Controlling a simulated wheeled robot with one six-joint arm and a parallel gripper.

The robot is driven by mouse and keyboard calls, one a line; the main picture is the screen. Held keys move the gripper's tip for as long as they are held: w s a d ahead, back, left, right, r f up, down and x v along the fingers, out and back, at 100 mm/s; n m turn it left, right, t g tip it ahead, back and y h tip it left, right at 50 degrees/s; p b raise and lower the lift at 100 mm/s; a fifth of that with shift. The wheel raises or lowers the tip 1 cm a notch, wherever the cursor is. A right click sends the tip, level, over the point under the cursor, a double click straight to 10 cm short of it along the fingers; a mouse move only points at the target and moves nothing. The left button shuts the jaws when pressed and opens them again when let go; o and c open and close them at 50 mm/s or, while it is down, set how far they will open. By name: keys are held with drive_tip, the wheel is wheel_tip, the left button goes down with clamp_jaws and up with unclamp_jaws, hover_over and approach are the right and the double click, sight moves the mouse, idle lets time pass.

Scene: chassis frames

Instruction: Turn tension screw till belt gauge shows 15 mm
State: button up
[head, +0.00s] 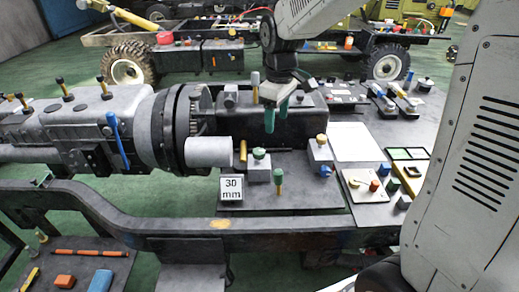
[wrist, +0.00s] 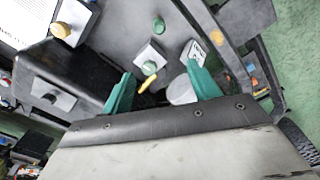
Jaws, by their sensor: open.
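The gauge sign (head: 231,188) reads "30 mm" and stands on the dark plate in front of the pale cylinder (head: 208,152). A grey block with a green knob (head: 259,154) stands behind and right of it; a green-topped yellow pin (head: 279,181) stands in front of that block. I cannot tell which of these is the tension screw. My gripper (head: 277,116) has green fingers and hangs above the dark housing behind the block. In the wrist view my gripper (wrist: 160,80) is open and empty, with a yellow peg (wrist: 149,81) between its fingers in the picture. The sign (wrist: 193,53) shows partly behind one finger.
A block with a yellow knob (head: 320,147) stands to the right, beside a white sheet (head: 354,142). A panel with coloured knobs (head: 369,184) lies farther right. The large grey gearbox (head: 90,125) fills the left. A frame rail (head: 215,226) runs along the front.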

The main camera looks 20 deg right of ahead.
sight(259, 151)
drive_tip(key=w+f+n, duration=0.1)
drive_tip(key=w+f, duration=0.2)
drive_tip(key=w+a+f+n, duration=0.1)
drive_tip(key=w+f, duration=0.2)
drive_tip(key=f, duration=0.1)
drive_tip(key=w+f+n, duration=0.1)
drive_tip(key=w+f, duration=0.2)
drive_tip(key=w, duration=0.1)
drive_tip(key=shift+w+a+f, duration=0.1)
drive_tip(key=shift+a+f, duration=0.05)
drive_tip(key=shift+f, duration=0.15)
wheel_tip(259, 151, down, 8)
drive_tip(key=shift+w+f, duration=0.1)
drive_tip(key=shift+w, duration=0.05)
drive_tip(key=c, duration=1)
